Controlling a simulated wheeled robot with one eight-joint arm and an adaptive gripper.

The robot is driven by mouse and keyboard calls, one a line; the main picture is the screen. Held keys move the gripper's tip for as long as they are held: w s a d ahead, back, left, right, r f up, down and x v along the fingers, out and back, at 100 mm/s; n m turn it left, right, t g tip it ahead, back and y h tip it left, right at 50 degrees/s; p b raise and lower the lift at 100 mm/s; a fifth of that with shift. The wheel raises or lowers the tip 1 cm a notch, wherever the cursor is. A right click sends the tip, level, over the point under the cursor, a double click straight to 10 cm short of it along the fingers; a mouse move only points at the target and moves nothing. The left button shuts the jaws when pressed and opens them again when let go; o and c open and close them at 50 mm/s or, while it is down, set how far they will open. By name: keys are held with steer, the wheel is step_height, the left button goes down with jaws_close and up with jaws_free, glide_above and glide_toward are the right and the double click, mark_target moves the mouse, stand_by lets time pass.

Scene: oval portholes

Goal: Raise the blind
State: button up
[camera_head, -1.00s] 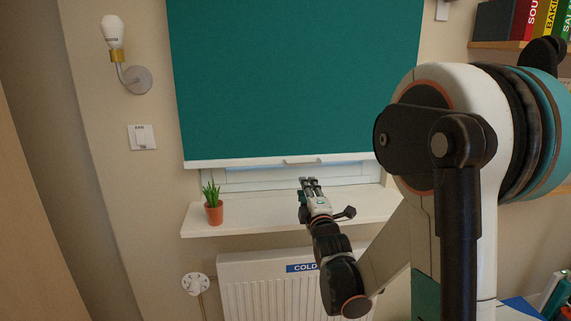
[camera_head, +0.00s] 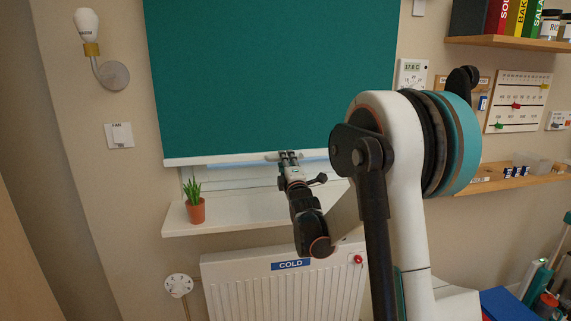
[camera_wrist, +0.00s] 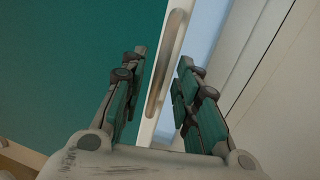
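The blind (camera_head: 270,75) is a dark green sheet hanging over most of the window, with a white bottom bar (camera_head: 215,160) just above the sill. A narrow strip of window shows below it. In the wrist view the bar (camera_wrist: 153,122) runs between my fingers, with a long beige handle (camera_wrist: 168,60) on it. My gripper (camera_head: 289,154) is up at the bar in the head view and largely hides the handle there. In the wrist view my gripper (camera_wrist: 163,64) is open, one finger on each side of the bar and handle; I see no firm contact.
A potted plant (camera_head: 195,204) stands on the left of the white sill (camera_head: 235,217). A radiator (camera_head: 285,287) with a COLD label is below. A wall lamp (camera_head: 112,75) and FAN switch (camera_head: 119,135) are left; shelves (camera_head: 510,180) and wall panels are right.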

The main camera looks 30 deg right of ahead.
steer(key=shift+w+d+r, duration=0.15)
steer(key=shift+w+d, duration=0.05)
steer(key=shift+w, duration=0.5)
jaws_close()
steer(key=shift+r, duration=0.15)
step_height(320, 180, up, 58)
steer(key=p, duration=3.2)
steer(key=shift+p, duration=0.3)
steer(key=shift+w, duration=0.1)
steer(key=shift+c, duration=0.3)
jaws_free()
steer(key=shift+r, duration=0.1)
steer(key=shift+o, duration=0.3)
steer(key=shift+s, duration=0.25)
steer(key=shift+w, duration=0.15)
